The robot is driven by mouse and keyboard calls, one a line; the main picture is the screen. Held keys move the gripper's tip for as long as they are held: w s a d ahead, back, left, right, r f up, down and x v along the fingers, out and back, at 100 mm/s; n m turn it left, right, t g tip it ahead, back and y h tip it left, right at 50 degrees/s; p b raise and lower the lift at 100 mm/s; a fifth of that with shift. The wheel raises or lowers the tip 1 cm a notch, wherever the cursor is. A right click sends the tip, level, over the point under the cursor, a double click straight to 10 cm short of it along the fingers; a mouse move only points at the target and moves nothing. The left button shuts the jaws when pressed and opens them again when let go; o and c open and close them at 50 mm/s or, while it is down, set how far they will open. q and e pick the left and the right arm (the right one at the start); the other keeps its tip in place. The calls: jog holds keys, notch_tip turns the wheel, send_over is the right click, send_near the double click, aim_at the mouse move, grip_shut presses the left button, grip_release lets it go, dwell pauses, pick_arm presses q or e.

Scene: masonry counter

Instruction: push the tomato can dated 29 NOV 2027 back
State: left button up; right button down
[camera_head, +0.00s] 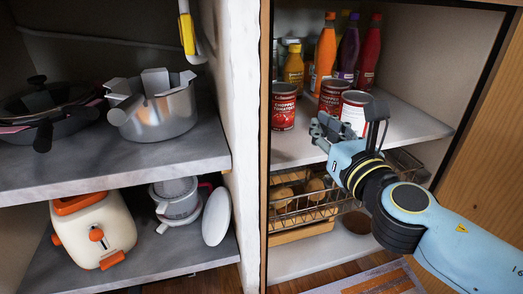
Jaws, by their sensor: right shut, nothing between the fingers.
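Three red tomato cans stand on the upper shelf of the right cupboard. The left can (284,110) faces me with a "chopped tomatoes" label. The middle can (331,92) stands further back, its lower part partly hidden. The right can (353,112) shows a mostly white side of its label and is partly covered by my gripper. No date is legible on any can, so I cannot tell which is dated 29 NOV 2027. My right gripper (347,121) is shut and empty, just in front of the right can; I cannot tell whether it touches. My left gripper is not in view.
Orange (325,52), yellow (293,68), purple and red bottles stand behind the cans. A wire basket (305,205) sits below the shelf (410,124). The shelf is clear to the right. A wall (241,130) divides off a pot (153,108) and toaster (95,232).

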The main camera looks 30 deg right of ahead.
notch_tip(320, 180, down, 5)
jog(key=b, duration=0.2)
jog(key=p, duration=0.1)
send_near(289, 112)
jog(key=x, duration=0.6)
jog(key=shift+w, duration=0.1)
jog(key=shift+w+d+b, duration=0.1)
jog(key=shift+w+b, duration=0.25)
jog(key=shift+w, duration=0.2)
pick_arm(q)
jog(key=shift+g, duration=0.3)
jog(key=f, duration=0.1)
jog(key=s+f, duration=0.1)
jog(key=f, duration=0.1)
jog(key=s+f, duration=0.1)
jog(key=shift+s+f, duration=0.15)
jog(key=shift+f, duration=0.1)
